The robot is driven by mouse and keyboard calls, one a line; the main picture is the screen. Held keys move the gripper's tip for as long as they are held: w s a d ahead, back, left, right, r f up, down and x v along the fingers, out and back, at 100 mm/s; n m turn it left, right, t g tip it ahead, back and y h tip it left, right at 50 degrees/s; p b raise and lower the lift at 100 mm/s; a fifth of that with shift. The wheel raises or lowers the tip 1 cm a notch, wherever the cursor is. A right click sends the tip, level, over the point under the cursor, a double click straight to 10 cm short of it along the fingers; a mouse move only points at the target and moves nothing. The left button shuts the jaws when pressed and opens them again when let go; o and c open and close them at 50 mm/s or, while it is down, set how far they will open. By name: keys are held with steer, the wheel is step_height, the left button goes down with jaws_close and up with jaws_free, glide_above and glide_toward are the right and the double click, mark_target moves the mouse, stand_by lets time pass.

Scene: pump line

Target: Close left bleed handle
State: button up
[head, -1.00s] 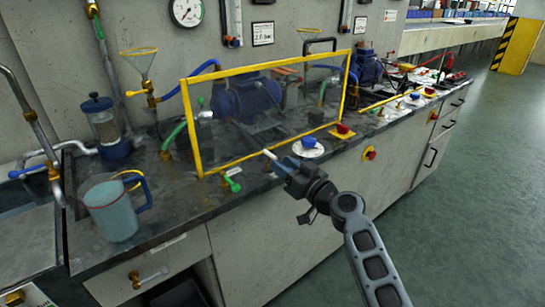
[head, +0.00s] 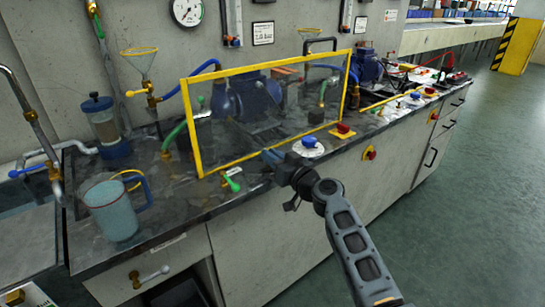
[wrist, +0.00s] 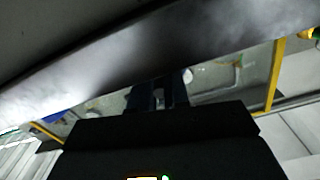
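A small green handle (head: 232,184) lies low on the counter, just outside the lower left of the yellow-framed clear guard (head: 222,163). A green lever (head: 201,101) stands on the left pump's fitting behind the guard. I cannot tell which of these is the left bleed handle. My gripper (head: 271,156) is over the counter's front edge, right of the green handle and apart from it, just left of the blue knob (head: 309,142). In the wrist view, two dark blue fingers (wrist: 159,97) show a narrow gap with nothing seen held.
The guard's frame stands close behind my gripper. A red knob (head: 343,128) is on the counter to the right. A blue jug (head: 112,209) stands at the left, and a funnel (head: 139,62) rises behind. The floor (head: 430,215) at the right is clear.

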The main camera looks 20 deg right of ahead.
jaws_close()
steer(key=shift+a+m+h, duration=0.1)
steer(key=shift+m+h, duration=0.2)
steer(key=shift+h, duration=0.2)
steer(key=h+p, duration=0.1)
steer(key=m+h+p, duration=0.2)
steer(key=shift+r+t, duration=0.25)
steer(key=shift+t, duration=0.15)
steer(key=shift+a+m+h+p, duration=0.25)
steer(key=shift+m+h+p, duration=0.35)
steer(key=shift+h+p, duration=0.55)
steer(key=m+h+p, duration=0.1)
steer(key=h+p, duration=0.1)
steer(key=p, duration=0.1)
steer(key=shift+a+m+h+p, duration=0.1)
steer(key=shift+m+h+p, duration=0.2)
steer(key=shift+m, duration=0.1)
steer(key=shift+f+m+g+h+p, duration=0.15)
steer(key=shift+m+g+h+p, duration=0.25)
steer(key=shift+m+h+p, duration=0.65)
steer(key=shift+f+h, duration=0.15)
steer(key=shift+h, duration=0.25)
steer(key=o, duration=0.5)
jaws_free()
